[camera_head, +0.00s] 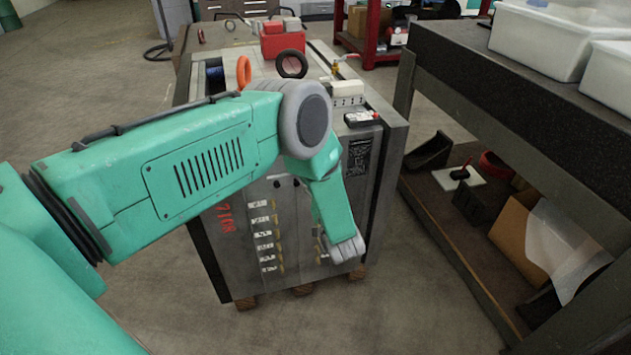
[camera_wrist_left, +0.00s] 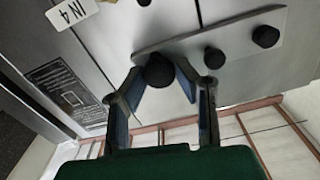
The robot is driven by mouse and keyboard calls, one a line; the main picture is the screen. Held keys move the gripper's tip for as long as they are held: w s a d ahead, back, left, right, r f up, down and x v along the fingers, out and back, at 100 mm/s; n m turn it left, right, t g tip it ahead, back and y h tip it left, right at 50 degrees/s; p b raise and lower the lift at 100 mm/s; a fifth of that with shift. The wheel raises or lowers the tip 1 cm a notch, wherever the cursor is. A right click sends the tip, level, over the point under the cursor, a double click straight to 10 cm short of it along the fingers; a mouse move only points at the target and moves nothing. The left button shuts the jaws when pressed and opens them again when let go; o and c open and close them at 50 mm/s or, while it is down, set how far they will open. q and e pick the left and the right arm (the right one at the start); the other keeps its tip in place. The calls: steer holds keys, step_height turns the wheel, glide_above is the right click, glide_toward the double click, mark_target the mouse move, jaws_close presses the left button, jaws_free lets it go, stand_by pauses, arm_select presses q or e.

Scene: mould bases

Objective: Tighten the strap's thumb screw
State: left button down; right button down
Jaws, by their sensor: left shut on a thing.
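The strap (camera_wrist_left: 225,38) is a flat light-grey metal bar on the side of the grey mould base (camera_head: 290,225). In the left wrist view, black round knobs sit along it. The thumb screw (camera_wrist_left: 159,70) is the black knob at the strap's left end. My left gripper (camera_wrist_left: 160,80) has its two fingers shut around this knob, one on each side. In the head view, my green left arm reaches down over the mould base's front face. It hides the strap, the thumb screw and my left fingertips there. My right gripper is not in view.
A red bin (camera_head: 282,42), an orange ring (camera_head: 244,72) and a black ring (camera_head: 291,64) are on top of the mould base. A dark workbench (camera_head: 520,75) with white tubs stands at the right, its lower shelf loaded. Open floor lies at the left.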

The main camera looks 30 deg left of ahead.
arm_select(q)
steer(key=shift+s+d+f+m, duration=0.2)
steer(key=shift+f+m, duration=0.1)
steer(key=shift+m, duration=0.3)
steer(key=shift+s+d+f+m, duration=0.15)
steer(key=shift+f+m, duration=0.1)
steer(key=shift+m, duration=0.35)
steer(key=shift+w, duration=0.1)
steer(key=c, duration=1.5)
jaws_free()
steer(key=shift+c, duration=0.2)
steer(key=shift+w+r, duration=0.1)
steer(key=shift+r, duration=0.25)
steer(key=v, duration=1.2)
steer(key=shift+f, duration=0.2)
